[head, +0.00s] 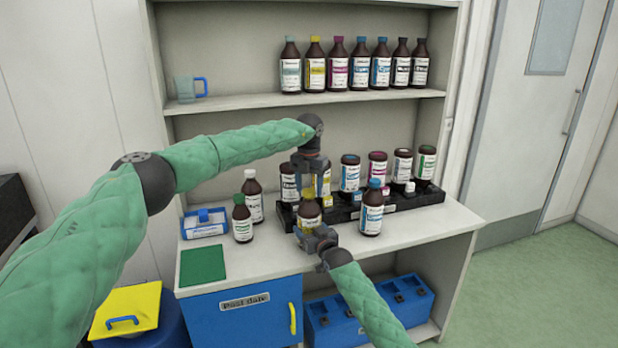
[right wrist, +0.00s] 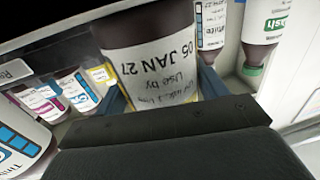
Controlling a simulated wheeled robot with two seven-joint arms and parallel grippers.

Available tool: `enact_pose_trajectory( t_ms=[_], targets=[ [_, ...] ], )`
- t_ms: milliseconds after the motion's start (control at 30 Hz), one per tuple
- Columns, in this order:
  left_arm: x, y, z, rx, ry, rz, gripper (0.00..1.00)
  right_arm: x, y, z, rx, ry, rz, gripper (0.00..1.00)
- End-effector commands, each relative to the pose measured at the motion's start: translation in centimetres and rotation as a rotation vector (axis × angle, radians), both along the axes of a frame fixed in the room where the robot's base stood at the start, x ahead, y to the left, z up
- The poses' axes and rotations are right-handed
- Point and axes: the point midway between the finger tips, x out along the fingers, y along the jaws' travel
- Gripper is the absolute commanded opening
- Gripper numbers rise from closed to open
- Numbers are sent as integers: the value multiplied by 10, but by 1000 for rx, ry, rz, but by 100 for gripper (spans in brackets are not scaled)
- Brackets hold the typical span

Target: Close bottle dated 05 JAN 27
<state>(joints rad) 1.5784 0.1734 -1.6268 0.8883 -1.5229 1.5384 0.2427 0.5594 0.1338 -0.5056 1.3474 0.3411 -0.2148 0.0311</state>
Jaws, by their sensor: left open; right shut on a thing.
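The bottle dated 05 JAN 27 is a brown bottle (head: 309,211) at the middle of the table. In the right wrist view its white label (right wrist: 150,70) reads "05 JAN 27". My right gripper (head: 318,236) is shut on this bottle from the front. A yellow cap (head: 309,192) shows at the top of the bottle; I cannot tell whether it is seated. My left gripper (head: 310,184) points down from above, open, with its fingertips close around the yellow cap. The bottle's neck is hidden.
A black rack (head: 430,197) behind holds several bottles, with loose caps in front of them. A blue-capped bottle (head: 371,212) stands close to the right. Green-capped (head: 242,222) and white-capped (head: 254,203) bottles stand left, near a blue-and-white box (head: 205,229) and green mat (head: 202,265).

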Motion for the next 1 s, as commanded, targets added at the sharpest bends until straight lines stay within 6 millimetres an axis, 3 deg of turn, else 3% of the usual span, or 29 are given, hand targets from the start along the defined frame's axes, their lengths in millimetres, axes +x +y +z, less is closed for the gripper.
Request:
enact_pose_trajectory(
  t_ms=[333, 567, 867, 900, 1000],
  targets=[
    [0, 0, -5, 0, 0, 0, 56, 0, 0, -1, 0, 2, 0, 8],
    [0, 0, -5, 0, 0, 0, 11, 0, 0, -1, 0, 2, 0, 8],
    [0, 0, -5, 1, 0, -9, 10, 0, 0, -1, 0, 1, 0, 8],
    [0, 0, -5, 1, 0, -9, 42, 0, 0, -1, 0, 1, 0, 8],
    [0, 0, -5, 1, 0, -9, 61, 0, 0, -1, 0, 1, 0, 8]
  ],
)
